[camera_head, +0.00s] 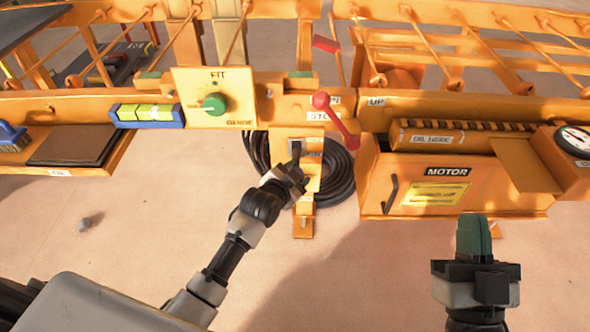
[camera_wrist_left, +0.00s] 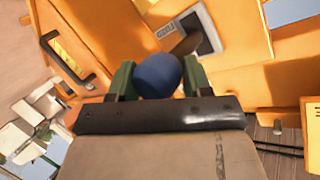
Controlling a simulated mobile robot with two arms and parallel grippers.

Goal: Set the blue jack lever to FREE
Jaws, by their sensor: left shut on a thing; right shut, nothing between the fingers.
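The blue jack lever's round blue knob (camera_wrist_left: 158,76) sits between the green fingers of my left gripper (camera_wrist_left: 158,80) in the left wrist view. The lever's dark shaft (camera_wrist_left: 186,45) runs from the knob to a grey slotted plate (camera_wrist_left: 200,30) on an orange housing. A small label (camera_wrist_left: 168,31) lies beside the plate, its text too blurred to read surely. In the head view my left gripper (camera_head: 293,165) is at the orange jack post (camera_head: 304,215) and hides the knob. My right gripper (camera_head: 475,225) is shut and empty, low at the right.
A red-knobbed lever (camera_head: 335,120) stands just right of the jack. A coiled black hose (camera_head: 340,178) hangs behind it. The orange motor box (camera_head: 400,165) is on the right, and the yellow dial panel (camera_head: 212,98) on the left. The floor in front is mostly clear.

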